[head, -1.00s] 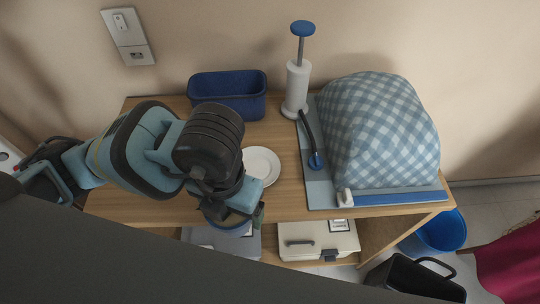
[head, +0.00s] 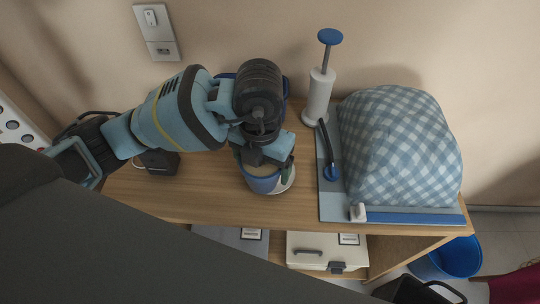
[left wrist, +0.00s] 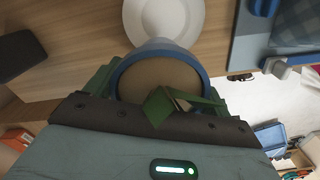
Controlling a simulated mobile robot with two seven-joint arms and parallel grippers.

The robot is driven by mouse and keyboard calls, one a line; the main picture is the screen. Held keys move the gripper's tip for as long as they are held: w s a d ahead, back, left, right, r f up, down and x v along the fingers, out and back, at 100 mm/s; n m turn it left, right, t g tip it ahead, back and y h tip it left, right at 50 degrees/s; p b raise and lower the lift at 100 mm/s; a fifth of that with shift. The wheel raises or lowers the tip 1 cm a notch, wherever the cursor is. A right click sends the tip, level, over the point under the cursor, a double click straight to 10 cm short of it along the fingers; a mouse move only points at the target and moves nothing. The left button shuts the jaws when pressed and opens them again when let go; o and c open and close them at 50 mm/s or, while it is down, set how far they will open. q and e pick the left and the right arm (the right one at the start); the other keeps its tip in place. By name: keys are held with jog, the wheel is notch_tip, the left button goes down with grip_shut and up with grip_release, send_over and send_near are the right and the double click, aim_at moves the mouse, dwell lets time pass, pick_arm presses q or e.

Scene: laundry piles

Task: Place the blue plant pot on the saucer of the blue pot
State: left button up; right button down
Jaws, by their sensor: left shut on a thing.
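My left gripper (head: 266,160) is shut on the blue plant pot (head: 261,184), which is upright and has brown soil inside. The pot's blue rim and soil (left wrist: 158,78) fill the space between the green fingers in the left wrist view. The white saucer (head: 289,182) lies on the wooden table, partly hidden behind the pot in the head view. In the left wrist view the saucer (left wrist: 168,18) shows beyond the pot, which overlaps its near edge. I cannot tell whether pot and saucer touch. My right gripper is not in view.
A white pump with a blue handle (head: 319,92) stands behind the saucer. A checkered cloth bundle (head: 400,145) sits on a blue-grey board to the right. A dark box (head: 160,162) is at the table's left. The table's front left (head: 190,200) is clear.

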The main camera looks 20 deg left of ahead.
pick_arm(q)
jog(key=shift+w+f, duration=0.95)
jog(key=shift+w, duration=0.3)
jog(key=shift+w+f, duration=0.95)
jog(key=shift+w, duration=0.25)
jog(key=shift+f, duration=0.15)
jog(key=o, duration=1.1)
notch_tip(320, 180, up, 12)
jog(key=shift+r+p, duration=0.1)
jog(key=shift+p, duration=0.3)
